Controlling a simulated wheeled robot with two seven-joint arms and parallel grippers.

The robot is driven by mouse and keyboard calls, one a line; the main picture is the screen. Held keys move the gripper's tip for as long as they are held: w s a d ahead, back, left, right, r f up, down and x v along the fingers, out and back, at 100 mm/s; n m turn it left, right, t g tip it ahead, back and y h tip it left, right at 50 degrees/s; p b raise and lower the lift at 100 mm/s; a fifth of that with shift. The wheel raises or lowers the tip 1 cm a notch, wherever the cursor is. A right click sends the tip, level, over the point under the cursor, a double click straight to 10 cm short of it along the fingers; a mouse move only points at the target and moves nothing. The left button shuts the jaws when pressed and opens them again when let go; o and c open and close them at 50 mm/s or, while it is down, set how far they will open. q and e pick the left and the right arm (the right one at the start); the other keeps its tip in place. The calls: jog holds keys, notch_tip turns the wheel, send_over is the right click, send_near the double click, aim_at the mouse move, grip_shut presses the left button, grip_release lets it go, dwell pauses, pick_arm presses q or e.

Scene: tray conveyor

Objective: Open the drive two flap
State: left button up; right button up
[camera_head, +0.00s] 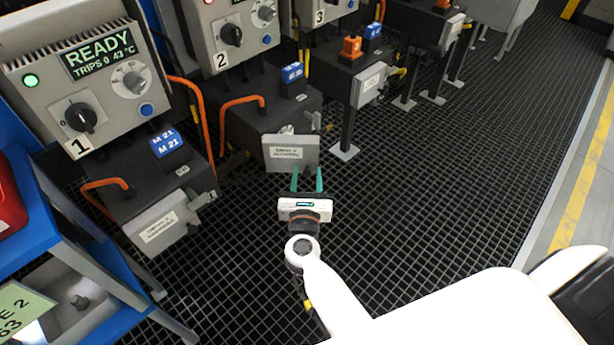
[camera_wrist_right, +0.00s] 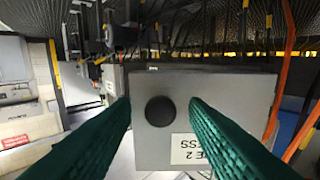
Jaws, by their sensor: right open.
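The drive two flap (camera_head: 290,155) is a grey plate with a white label on the front of the dark drive two box (camera_head: 262,118). In the right wrist view the flap (camera_wrist_right: 235,95) nearly fills the middle, with a round black knob (camera_wrist_right: 160,111) on it. My right gripper (camera_head: 307,172) has two green fingers, open and empty, pointing at the flap. In the wrist view the fingers (camera_wrist_right: 160,105) lie either side of the knob, apart from it. Whether they reach past it in depth I cannot tell. My left gripper is not in view.
The drive two panel (camera_head: 225,35) with its black knob stands above. Drive one (camera_head: 85,85), showing READY, is at left with its own flap (camera_head: 160,225). Orange cables (camera_head: 205,115) arch beside the boxes. A blue stand (camera_head: 60,245) is at lower left. The dark grid floor (camera_head: 430,190) is clear at right.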

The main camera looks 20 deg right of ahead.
jog(key=v, duration=0.7)
jog(key=shift+s, duration=0.2)
jog(key=shift+a, duration=0.15)
